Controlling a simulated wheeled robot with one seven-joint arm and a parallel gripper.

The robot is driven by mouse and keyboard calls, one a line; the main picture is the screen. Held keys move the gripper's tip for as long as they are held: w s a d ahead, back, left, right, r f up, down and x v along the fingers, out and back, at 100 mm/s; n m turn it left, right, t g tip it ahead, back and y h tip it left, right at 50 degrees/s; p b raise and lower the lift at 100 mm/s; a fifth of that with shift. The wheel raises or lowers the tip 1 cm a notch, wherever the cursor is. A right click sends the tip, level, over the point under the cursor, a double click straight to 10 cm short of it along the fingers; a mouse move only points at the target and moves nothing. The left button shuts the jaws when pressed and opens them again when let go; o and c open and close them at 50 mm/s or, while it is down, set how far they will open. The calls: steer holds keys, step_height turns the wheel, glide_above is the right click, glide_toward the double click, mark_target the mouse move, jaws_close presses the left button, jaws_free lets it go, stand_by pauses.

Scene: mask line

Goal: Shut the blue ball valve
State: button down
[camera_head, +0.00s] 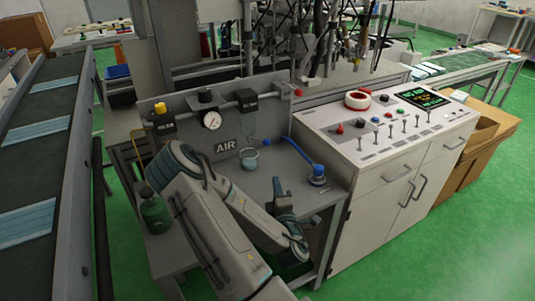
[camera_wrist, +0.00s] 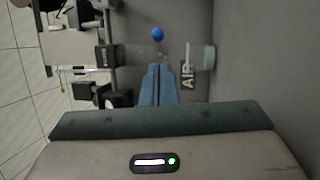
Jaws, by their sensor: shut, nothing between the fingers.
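A round blue knob (camera_head: 266,142) shows at the right end of the grey panel, past the AIR sign. A blue curved piece (camera_head: 301,154) runs beside it down to a round fitting (camera_head: 318,176) on the bench; I cannot tell how the two connect. In the wrist view the blue knob (camera_wrist: 157,34) is straight ahead of the fingertips, with a gap between. My gripper (camera_head: 277,181) is over the bench, in front of the knob and left of the fitting. Its fingers (camera_wrist: 157,68) are shut together and empty.
A clear cup (camera_head: 250,158) stands on the bench left of the knob. The panel carries a gauge (camera_head: 211,120), a pipe and a small red part (camera_head: 298,92). A green bottle (camera_head: 154,211) is at left. A white control cabinet (camera_head: 365,150) closes the right side.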

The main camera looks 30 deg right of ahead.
steer(key=shift+w+d+b, duration=0.3)
steer(key=shift+w+b, duration=0.2)
steer(key=shift+b, duration=0.55)
steer(key=shift+w+r+b, duration=0.15)
steer(key=shift+w+b, duration=0.1)
steer(key=shift+b, duration=0.3)
steer(key=p+x, duration=0.1)
steer(key=x, duration=1)
steer(key=shift+w, duration=0.35)
steer(key=shift+w+r, duration=0.1)
